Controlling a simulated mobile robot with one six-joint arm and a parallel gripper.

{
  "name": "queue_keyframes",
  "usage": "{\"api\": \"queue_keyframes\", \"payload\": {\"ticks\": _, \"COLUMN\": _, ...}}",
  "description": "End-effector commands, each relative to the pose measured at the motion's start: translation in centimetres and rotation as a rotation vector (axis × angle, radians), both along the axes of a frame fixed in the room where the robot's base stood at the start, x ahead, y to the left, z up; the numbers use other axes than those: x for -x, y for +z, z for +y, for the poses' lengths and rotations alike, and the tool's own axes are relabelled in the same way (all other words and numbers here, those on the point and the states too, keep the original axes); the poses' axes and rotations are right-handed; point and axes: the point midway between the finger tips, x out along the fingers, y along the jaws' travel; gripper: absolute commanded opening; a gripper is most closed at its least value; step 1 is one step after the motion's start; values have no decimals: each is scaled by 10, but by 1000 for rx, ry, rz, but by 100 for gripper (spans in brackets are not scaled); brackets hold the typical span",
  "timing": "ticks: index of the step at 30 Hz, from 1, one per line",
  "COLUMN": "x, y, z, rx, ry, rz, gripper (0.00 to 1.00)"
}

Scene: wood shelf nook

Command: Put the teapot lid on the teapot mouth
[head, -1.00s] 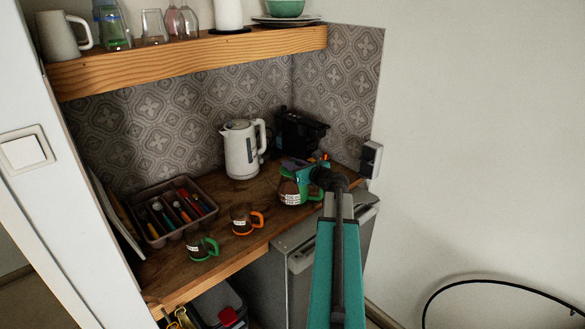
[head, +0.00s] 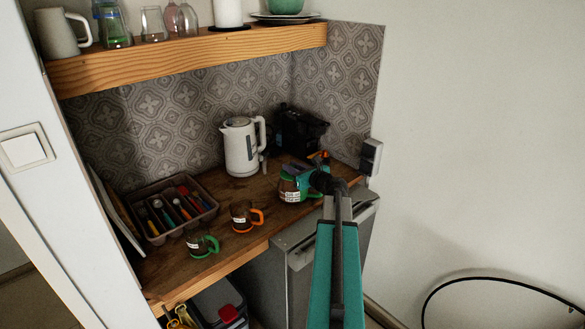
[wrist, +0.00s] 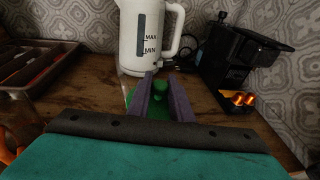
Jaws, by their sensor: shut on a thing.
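The teapot (head: 289,196) is a glass pot with green parts and a white label, upright near the right end of the wooden counter in the head view. My gripper (head: 298,171) is right over its top and hides the mouth. In the wrist view my gripper's two purple fingers (wrist: 155,84) are shut on the green teapot lid (wrist: 160,84), with its knob between them. The fingers and wrist cover much of the lid. I cannot tell whether the lid touches the teapot rim.
A white kettle (head: 241,146) stands behind the teapot, and a black coffee machine (head: 301,132) stands in the back corner. An orange-handled mug (head: 242,217), a green-handled mug (head: 198,243) and a cutlery tray (head: 151,237) are to the left. A wooden shelf (head: 190,57) hangs above.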

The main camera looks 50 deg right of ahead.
Motion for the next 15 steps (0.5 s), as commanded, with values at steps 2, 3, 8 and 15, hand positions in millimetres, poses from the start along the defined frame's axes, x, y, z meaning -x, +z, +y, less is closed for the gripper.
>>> {"api": "queue_keyframes", "payload": {"ticks": 2, "x": 0, "y": -2, "z": 0, "rx": 0, "ry": 0, "rz": 0, "gripper": 0}}
{"api": "queue_keyframes", "payload": {"ticks": 3, "x": 0, "y": -3, "z": 0, "rx": 0, "ry": 0, "rz": 0, "gripper": 0}}
{"api": "queue_keyframes", "payload": {"ticks": 8, "x": 0, "y": -4, "z": 0, "rx": 0, "ry": 0, "rz": 0, "gripper": 0}}
{"api": "queue_keyframes", "payload": {"ticks": 15, "x": 0, "y": -4, "z": 0, "rx": 0, "ry": 0, "rz": 0, "gripper": 38}}
